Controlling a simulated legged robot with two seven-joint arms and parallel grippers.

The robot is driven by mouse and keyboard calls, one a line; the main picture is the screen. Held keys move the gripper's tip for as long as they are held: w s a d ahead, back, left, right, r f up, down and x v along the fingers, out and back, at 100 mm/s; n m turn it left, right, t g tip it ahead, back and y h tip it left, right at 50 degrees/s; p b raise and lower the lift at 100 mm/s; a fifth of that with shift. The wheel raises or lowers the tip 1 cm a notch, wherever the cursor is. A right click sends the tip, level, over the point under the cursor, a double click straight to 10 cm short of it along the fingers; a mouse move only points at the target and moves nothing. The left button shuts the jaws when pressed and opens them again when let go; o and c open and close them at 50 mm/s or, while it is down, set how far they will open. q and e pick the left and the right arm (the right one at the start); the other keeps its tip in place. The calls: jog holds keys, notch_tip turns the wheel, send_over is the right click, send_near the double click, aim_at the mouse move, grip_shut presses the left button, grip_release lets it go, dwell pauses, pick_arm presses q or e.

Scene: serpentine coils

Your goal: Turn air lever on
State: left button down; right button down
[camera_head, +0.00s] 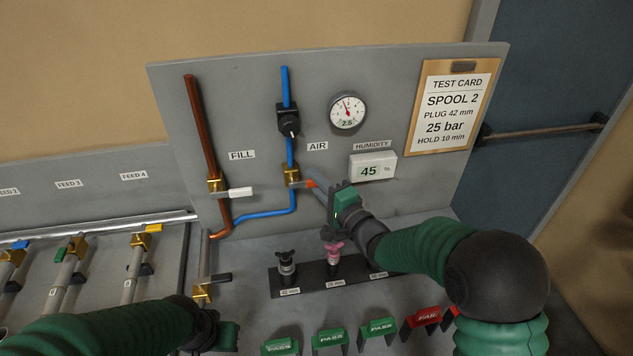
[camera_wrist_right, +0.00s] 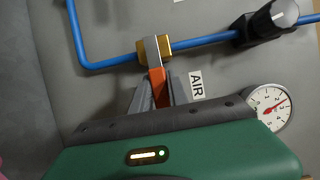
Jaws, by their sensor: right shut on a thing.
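The air lever (camera_wrist_right: 157,82) is an orange-red handle on a brass valve (camera_wrist_right: 154,48) in the blue air line. In the head view the brass air valve (camera_head: 291,175) sits below the AIR label, and the lever's orange part (camera_head: 311,184) shows just right of it. My right gripper (camera_head: 318,187) is shut on the lever; the wrist view shows its two grey fingers (camera_wrist_right: 157,92) on either side of the handle. The lever points away from the valve, across the blue pipe in the wrist view. My left gripper (camera_head: 228,335) is low at the bottom centre; its fingers are not clear.
A white-handled fill valve (camera_head: 238,193) is left of the air valve. A black regulator (camera_head: 288,120) and a gauge (camera_head: 347,113) are above. A humidity display (camera_head: 372,167) is to the right. Below stand plugs in a black rack (camera_head: 308,279) and green and red PASS/FAIL tags (camera_head: 331,338).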

pick_arm(q)
jog(key=shift+d, duration=0.15)
pick_arm(e)
jog(key=shift+d+f, duration=0.2)
jog(key=shift+d, duration=0.05)
